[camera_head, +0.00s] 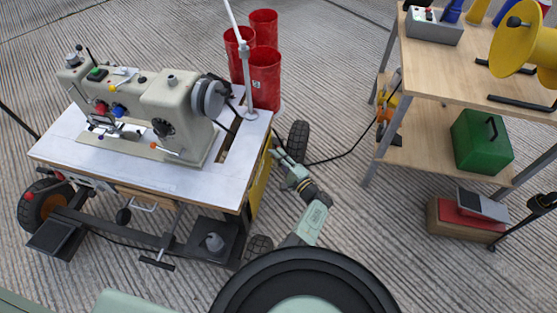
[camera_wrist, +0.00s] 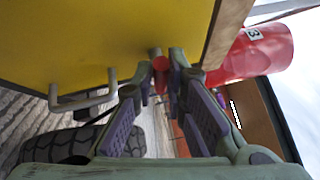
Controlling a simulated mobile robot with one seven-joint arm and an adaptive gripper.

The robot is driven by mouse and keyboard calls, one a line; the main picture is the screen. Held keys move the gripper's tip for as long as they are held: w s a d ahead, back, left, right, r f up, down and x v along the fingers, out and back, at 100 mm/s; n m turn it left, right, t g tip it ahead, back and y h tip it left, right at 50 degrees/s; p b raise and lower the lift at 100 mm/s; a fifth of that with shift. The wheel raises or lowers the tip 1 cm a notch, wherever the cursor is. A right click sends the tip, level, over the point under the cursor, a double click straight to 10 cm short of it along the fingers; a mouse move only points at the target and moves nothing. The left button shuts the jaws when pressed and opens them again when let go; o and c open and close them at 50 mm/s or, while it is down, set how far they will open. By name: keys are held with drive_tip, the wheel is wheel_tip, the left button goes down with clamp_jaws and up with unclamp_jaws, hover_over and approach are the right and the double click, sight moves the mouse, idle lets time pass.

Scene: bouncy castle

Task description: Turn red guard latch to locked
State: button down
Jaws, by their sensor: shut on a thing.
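The sewing machine table (camera_head: 150,172) has a yellow side panel (camera_head: 259,187), which fills the upper left of the wrist view (camera_wrist: 100,38). A small red part, which looks like the guard latch (camera_wrist: 160,64), shows at the panel between my fingertips. My gripper (camera_wrist: 167,62) is shut on this red latch, with the fingers partly apart around it. In the head view my gripper (camera_head: 279,152) is at the right end of the table, beside the panel. The latch cannot be made out in the head view, and I cannot tell its turn angle.
A grey bar handle (camera_wrist: 84,102) sticks out from the panel beside my fingers. Black wheels (camera_head: 298,141) stand near my arm. A wooden shelf bench (camera_head: 470,78) stands to the right, with open floor between.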

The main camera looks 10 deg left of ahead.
drive_tip(key=shift+f+n+y+b, duration=0.15)
drive_tip(key=shift+n+y+b, duration=0.5)
drive_tip(key=shift+b, duration=0.45)
drive_tip(key=shift+t+h, duration=0.25)
drive_tip(key=shift+t, duration=0.05)
drive_tip(key=c, duration=1.6)
unclamp_jaws()
